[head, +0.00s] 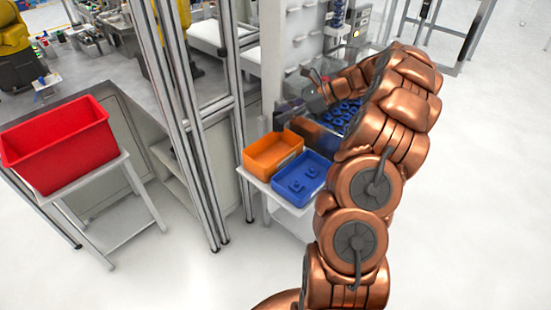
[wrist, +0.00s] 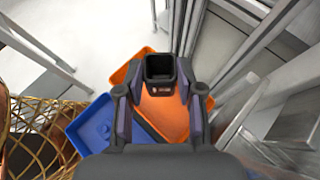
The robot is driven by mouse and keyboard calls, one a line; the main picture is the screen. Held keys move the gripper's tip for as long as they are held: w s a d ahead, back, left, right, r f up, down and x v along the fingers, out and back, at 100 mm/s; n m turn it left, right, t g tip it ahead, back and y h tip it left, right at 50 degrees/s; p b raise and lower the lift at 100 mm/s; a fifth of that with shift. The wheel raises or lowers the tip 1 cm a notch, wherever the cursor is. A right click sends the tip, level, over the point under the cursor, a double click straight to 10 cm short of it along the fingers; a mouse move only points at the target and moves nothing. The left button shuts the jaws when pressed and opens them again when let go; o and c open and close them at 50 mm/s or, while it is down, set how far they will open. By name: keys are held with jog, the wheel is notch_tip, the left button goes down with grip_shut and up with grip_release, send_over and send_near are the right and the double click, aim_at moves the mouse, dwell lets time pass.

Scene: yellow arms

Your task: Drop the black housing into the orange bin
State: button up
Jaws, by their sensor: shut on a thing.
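The black housing (wrist: 160,68) is a square, hollow black part with an open top. My gripper (wrist: 160,90) is shut on it, with one finger on each side. In the wrist view the housing appears in front of the orange bin (wrist: 168,118), which is partly covered by the housing and gripper. In the head view the orange bin (head: 258,166) stands on a small white table, and my gripper (head: 286,114) is above and behind it. The housing is hard to make out there.
A blue bin (head: 296,199) holding blue parts sits right beside the orange bin; it also shows in the wrist view (wrist: 88,128). Metal posts (head: 195,140) stand close on the left. A rack of blue parts (head: 342,115) is behind. A red bin (head: 68,150) stands at far left.

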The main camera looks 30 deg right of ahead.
notch_tip(320, 180, down, 3)
jog(key=shift+r+b, duration=0.1)
jog(key=shift+b, duration=0.8)
jog(key=o, duration=1.1)
jog(key=shift+c, duration=0.2)
jog(key=v, duration=1.2)
